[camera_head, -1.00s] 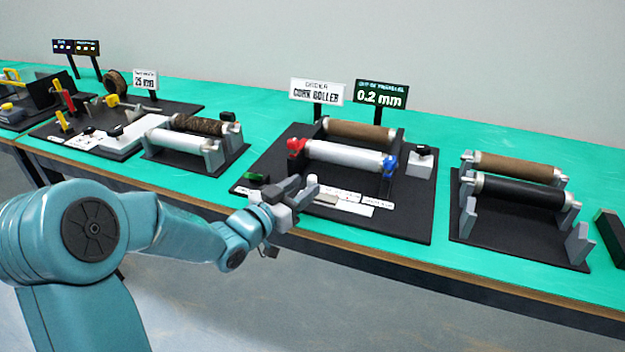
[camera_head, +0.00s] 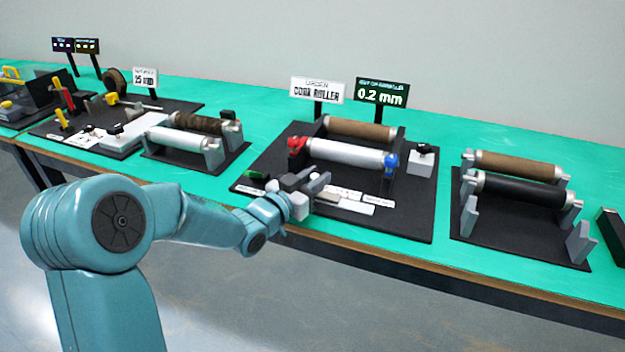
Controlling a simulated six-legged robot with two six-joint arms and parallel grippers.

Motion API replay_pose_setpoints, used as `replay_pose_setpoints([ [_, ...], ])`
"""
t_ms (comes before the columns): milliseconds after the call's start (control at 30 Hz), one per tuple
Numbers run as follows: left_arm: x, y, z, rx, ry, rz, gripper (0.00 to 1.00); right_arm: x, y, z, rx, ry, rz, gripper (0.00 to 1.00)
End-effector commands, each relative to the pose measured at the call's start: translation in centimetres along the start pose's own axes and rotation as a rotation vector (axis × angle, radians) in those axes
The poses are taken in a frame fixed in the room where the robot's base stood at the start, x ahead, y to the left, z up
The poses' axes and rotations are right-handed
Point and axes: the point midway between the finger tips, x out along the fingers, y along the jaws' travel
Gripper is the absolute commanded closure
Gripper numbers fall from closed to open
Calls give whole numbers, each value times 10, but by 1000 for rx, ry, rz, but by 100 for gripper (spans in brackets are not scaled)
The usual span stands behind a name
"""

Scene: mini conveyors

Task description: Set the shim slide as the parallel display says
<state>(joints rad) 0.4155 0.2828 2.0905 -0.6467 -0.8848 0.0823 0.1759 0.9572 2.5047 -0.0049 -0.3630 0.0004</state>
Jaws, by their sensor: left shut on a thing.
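The parallel display (camera_head: 382,92) stands behind the roller station and reads 0.2 mm. The shim slide (camera_head: 328,198) lies at the front of the black base, by pale labelled strips (camera_head: 355,206). Its labels are too small to read. My left gripper (camera_head: 312,184) is over the slide's left part and shut on a small part there, seemingly the slide's grip, which the fingers mostly hide. My right gripper is out of view.
On the same base (camera_head: 420,222) are a white roller (camera_head: 345,153) between red and blue knobs, a brown roller (camera_head: 358,131) behind it, a green piece (camera_head: 257,175) at the left and a white block with a black knob (camera_head: 421,161). A sign (camera_head: 317,90) reads cork roller. A roller rack (camera_head: 520,190) stands to the right.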

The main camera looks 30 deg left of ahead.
Motion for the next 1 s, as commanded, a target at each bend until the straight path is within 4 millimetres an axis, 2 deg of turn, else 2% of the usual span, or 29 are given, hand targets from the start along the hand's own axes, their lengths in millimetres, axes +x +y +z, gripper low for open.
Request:
replay_pose_setpoints([
  [33,2,8,4,0,4,6,100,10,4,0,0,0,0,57],
  [133,5,19,4,0,4,8,100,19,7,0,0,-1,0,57],
  [400,6,19,1,-2,-1,3,100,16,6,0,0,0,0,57],
  [433,6,19,1,-2,-1,3,63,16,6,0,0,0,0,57],
  [467,6,19,1,-2,-1,3,55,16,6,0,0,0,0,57],
  [800,3,19,0,-1,1,3,55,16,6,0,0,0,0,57],
  [867,-3,18,0,0,2,2,55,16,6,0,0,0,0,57],
  [1000,-30,18,0,-1,0,-1,55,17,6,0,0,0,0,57],
])
